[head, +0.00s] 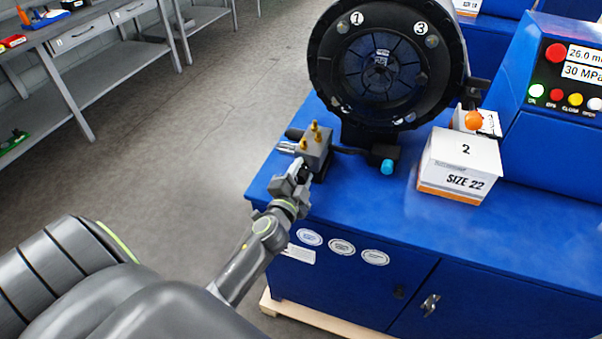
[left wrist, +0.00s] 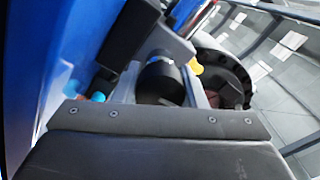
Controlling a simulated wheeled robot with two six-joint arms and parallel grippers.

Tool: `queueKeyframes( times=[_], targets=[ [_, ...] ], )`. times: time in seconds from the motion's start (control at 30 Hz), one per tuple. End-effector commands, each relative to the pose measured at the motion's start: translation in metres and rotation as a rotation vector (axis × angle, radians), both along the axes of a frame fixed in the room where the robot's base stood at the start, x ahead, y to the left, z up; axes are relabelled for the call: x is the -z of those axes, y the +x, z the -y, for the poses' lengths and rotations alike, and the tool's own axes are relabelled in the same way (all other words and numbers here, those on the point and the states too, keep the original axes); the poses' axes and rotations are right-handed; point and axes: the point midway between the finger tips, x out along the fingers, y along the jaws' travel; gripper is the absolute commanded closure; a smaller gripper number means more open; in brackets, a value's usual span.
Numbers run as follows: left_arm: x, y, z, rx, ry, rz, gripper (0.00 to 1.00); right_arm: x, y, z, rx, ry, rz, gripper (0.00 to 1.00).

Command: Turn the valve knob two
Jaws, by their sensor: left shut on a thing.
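A grey valve block (head: 318,146) with brass fittings on top sits at the left corner of the blue machine's top. My left gripper (head: 300,170) is at the front of this block. In the left wrist view, a round black knob (left wrist: 161,78) lies between the two fingers of my left gripper (left wrist: 160,88), which is shut on it. In the head view the knob is mostly hidden by the gripper. I cannot read a number on the knob. My right gripper is not in view.
The black crimper head (head: 330,62) stands behind the valve block. A teal knob (head: 387,167) is to the block's right. A white box marked 2 and SIZE 22 (head: 460,165) stands further right. A control panel (head: 568,75) is at the far right. The front strip of the blue top is clear.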

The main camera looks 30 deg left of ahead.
Motion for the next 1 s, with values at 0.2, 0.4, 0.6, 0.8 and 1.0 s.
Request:
queueKeyframes(
  times=[0.2,0.4,0.6,0.8,1.0],
  targets=[
    [0.0008,-0.0003,0.0002,0.001,0.044,-0.011,0.85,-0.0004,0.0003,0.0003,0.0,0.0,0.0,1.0],
    [0.0011,-0.0002,0.0002,0.001,0.051,-0.013,0.85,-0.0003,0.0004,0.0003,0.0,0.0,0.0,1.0],
    [0.0011,-0.0002,0.0003,0.0,0.05,-0.014,0.85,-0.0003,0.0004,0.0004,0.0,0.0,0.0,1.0],
    [0.001,-0.0003,0.0002,0.001,0.05,-0.013,0.41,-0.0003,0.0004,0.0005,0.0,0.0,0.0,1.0],
    [0.0005,-0.0002,0.0001,0.001,0.05,-0.013,0.41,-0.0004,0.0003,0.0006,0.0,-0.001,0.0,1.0]
  ],
)
